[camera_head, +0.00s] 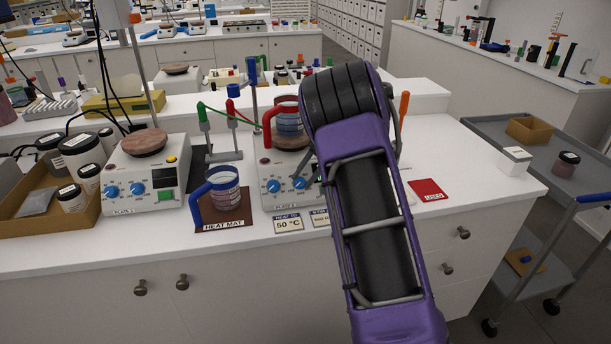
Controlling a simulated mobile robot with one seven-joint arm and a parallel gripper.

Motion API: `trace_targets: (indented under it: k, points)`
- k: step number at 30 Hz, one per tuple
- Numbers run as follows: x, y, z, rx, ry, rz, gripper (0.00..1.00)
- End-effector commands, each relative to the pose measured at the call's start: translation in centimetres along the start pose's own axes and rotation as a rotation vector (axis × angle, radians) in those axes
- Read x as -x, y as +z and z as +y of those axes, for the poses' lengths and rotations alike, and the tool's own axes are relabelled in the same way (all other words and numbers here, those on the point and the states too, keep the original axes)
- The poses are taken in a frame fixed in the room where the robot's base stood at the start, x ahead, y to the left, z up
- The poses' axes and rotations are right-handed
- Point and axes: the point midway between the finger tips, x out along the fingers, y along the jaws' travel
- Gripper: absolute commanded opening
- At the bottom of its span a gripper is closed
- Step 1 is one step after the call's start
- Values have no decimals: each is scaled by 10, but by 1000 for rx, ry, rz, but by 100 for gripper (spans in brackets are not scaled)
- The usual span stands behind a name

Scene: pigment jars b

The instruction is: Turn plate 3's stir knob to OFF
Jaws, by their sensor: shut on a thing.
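Two hot plates stand on the bench: a left one (146,173) with a label too small to read surely, and a right one (266,182), partly behind my arm. Each has two blue knobs on its front. On the right plate, the left knob (274,185) is clear and the right knob (299,184) is beside my gripper (312,177). My purple arm hides most of the gripper; a grey piece of it shows at the right knob, and it is shut on that knob. The knob's pointer and markings cannot be read.
A blue-handled beaker (224,190) stands on the brown heat mat (208,213) between the plates. A red-handled beaker (289,130) sits on the right plate. Small cards (288,223) lie in front. A jar crate (84,222) is at left; a red card (428,190) lies right.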

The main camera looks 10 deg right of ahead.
Motion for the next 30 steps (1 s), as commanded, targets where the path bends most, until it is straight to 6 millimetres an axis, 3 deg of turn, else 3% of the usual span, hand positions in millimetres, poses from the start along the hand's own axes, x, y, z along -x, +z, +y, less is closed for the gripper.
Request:
trace_targets:
  k: [2, 3, 7, 16, 20, 30]
  points:
    - [-1, 0, 0, 1, -1, -1, 0]
    - [-1, 0, 0, 1, -1, -1, 42]
    - [-1, 0, 0, 1, 0, 0, 66]
    - [0, 0, 0, 0, 0, 0, 67]
    - [10, 0, 0, 0, 1, -1, 67]
    - [85, 1, 0, 1, 1, -5, 67]
